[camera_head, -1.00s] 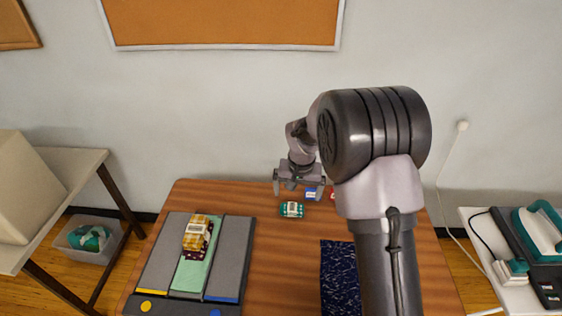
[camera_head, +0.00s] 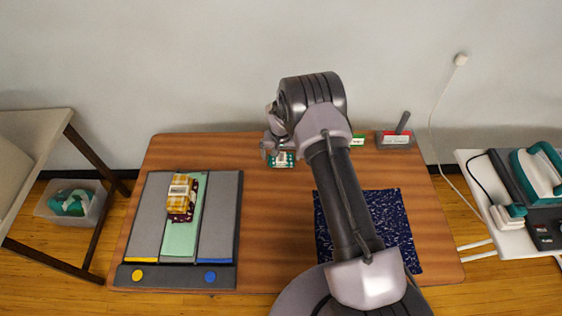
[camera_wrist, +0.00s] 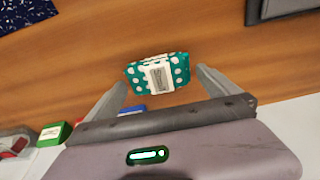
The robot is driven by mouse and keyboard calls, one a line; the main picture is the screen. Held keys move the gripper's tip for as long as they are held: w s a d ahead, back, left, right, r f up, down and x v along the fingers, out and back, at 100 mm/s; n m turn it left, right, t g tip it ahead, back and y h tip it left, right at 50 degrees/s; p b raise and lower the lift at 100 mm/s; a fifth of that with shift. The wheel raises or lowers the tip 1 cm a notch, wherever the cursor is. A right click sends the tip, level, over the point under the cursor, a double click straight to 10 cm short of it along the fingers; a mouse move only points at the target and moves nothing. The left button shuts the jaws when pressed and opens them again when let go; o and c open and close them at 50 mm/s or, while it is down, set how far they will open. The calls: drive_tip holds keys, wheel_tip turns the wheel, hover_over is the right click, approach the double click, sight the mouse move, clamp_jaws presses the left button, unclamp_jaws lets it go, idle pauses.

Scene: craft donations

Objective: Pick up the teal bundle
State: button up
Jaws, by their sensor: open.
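The teal bundle (camera_head: 281,160) is teal with white dots and has a white band with a printed label. It lies on the wooden table near the back edge, partly hidden by my arm in the head view. In the wrist view the bundle (camera_wrist: 158,78) lies just beyond and between my fingertips. My gripper (camera_wrist: 162,82) is open and empty, with one finger toward each side of the bundle. In the head view my gripper (camera_head: 277,153) is over the bundle. I cannot tell whether the fingers touch it.
A grey folding board (camera_head: 220,200) holds a yellow bundle (camera_head: 180,190) and a maroon one on its green strip. A navy speckled cloth (camera_head: 398,220) lies at right. A green box (camera_wrist: 52,134) and a blue box (camera_wrist: 132,110) sit near the gripper. A grey tray (camera_head: 395,140) stands at back right.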

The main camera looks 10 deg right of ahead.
wheel_tip(320, 180, down, 2)
drive_tip(key=shift+w+f, duration=0.15)
drive_tip(key=shift+f, duration=0.05)
drive_tip(key=shift+r, duration=0.15)
drive_tip(key=shift+c, duration=0.9)
drive_tip(key=c, duration=1.1)
